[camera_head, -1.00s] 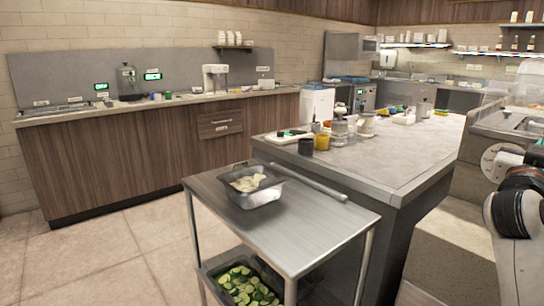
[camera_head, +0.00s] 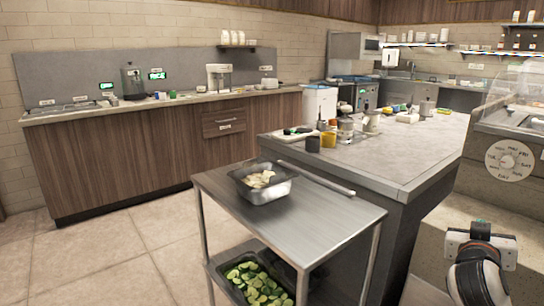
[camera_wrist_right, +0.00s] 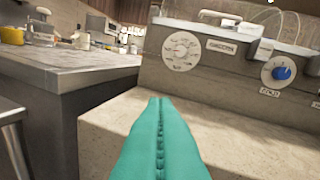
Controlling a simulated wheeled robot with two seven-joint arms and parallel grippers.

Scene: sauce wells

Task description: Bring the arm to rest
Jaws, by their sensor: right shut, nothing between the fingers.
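My right arm shows at the lower right of the head view, with its wrist low beside the counter and the gripper end (camera_head: 481,229) facing away from me. In the right wrist view, the teal fingers of my right gripper (camera_wrist_right: 160,135) are pressed together with nothing between them. They point over a pale stone ledge (camera_wrist_right: 225,130) and touch nothing that I can see. My left gripper is not in view.
A steel cart (camera_head: 325,221) holds a metal pan (camera_head: 266,193) of pale pieces, with a tray of green slices (camera_head: 255,285) below. A grey-topped island (camera_head: 400,165) carries cups and jars. A counter unit with a round dial (camera_head: 510,160) stands at right. Floor at left is clear.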

